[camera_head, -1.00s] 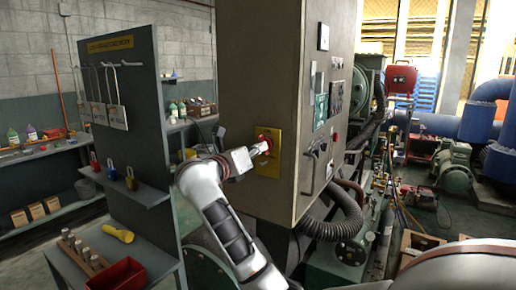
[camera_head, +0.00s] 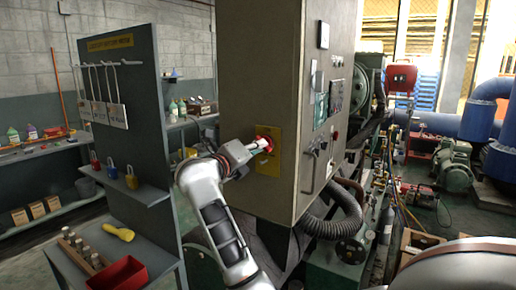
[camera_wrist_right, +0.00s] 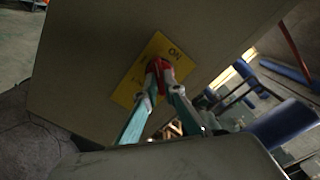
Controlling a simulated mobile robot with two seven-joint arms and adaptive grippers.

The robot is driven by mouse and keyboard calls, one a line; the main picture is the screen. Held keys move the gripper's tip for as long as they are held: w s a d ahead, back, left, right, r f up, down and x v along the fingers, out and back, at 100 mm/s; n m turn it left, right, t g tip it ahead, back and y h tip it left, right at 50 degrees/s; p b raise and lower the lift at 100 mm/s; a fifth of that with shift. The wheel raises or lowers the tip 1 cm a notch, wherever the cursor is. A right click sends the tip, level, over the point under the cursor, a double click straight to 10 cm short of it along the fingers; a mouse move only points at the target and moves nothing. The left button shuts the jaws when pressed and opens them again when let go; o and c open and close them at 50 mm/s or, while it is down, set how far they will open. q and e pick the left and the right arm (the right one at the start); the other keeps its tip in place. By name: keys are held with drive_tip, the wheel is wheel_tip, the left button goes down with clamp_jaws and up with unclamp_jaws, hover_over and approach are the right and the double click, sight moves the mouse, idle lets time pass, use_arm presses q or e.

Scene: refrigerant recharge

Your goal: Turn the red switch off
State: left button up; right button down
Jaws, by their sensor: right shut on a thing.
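The red switch (camera_head: 266,138) sits on a yellow plate (camera_head: 270,165) on the side of the tall grey cabinet (camera_head: 257,80). In the right wrist view, the red switch (camera_wrist_right: 160,68) shows in front of the yellow plate (camera_wrist_right: 150,48), which has "ON" printed near its upper corner. My right gripper (camera_head: 258,146) reaches the switch from the left, and its two fingers (camera_wrist_right: 163,86) are closed around the red handle. The fingers partly hide the switch and the lower part of the plate. My left gripper is not in view.
A grey shelf rack with hanging tags (camera_head: 110,100), padlocks (camera_head: 130,178) and a red bin (camera_head: 120,275) stands left of my right arm. A black hose (camera_head: 340,228) and machinery lie right of the cabinet.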

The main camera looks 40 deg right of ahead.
drive_tip(key=n, duration=0.3)
drive_tip(key=shift+a, duration=0.1)
drive_tip(key=n, duration=0.3)
drive_tip(key=c, duration=2.4)
unclamp_jaws()
drive_tip(key=shift+n, duration=0.5)
drive_tip(key=shift+o, duration=0.9)
drive_tip(key=shift+a+r, duration=0.1)
drive_tip(key=shift+a, duration=0.05)
